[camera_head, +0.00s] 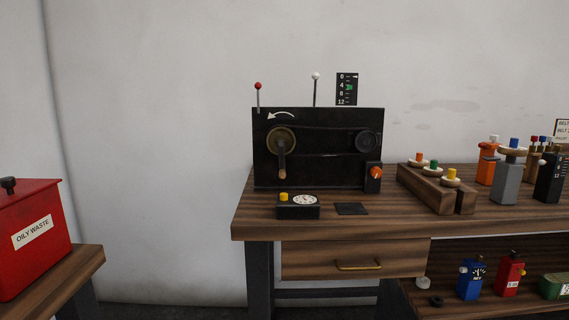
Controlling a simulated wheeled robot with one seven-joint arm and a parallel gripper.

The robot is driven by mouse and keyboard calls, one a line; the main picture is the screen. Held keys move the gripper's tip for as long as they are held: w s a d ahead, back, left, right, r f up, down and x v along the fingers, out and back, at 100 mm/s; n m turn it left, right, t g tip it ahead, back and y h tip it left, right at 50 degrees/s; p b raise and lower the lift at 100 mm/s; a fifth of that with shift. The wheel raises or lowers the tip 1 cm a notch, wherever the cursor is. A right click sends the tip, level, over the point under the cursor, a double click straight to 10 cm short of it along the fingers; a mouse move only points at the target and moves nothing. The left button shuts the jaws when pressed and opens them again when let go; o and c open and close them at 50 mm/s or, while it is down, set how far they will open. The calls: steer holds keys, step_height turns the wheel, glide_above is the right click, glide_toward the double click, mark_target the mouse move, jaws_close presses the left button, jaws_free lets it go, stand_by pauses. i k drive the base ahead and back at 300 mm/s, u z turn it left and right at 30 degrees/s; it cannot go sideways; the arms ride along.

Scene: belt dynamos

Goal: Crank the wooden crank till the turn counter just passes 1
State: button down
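The wooden crank (282,168) hangs downward from a brass-coloured wheel (281,141) on the left of a black upright panel (320,165). A thin belt runs from that wheel to a smaller dark pulley (369,143) on the right. A white curved arrow above the wheel points left. A small black box with a round white dial (304,200) and a yellow button stands on the bench in front; its reading is too small to tell. A black scale sign marked 0, 4, 8, 12 (347,88) with a green pointer stands above the panel. My gripper is not in view.
The panel stands on a wooden bench (335,228) with a drawer. An orange knob (375,173) sits at the panel's right. A wooden block with coloured knobs (433,188) stands further right. A red oily waste bin (35,235) is on a left table. Floor between is open.

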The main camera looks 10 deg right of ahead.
mark_target(281, 151)
steer(key=i, duration=0.8)
steer(key=u, duration=1)
steer(key=i, duration=0.6)
steer(key=u, duration=0.7)
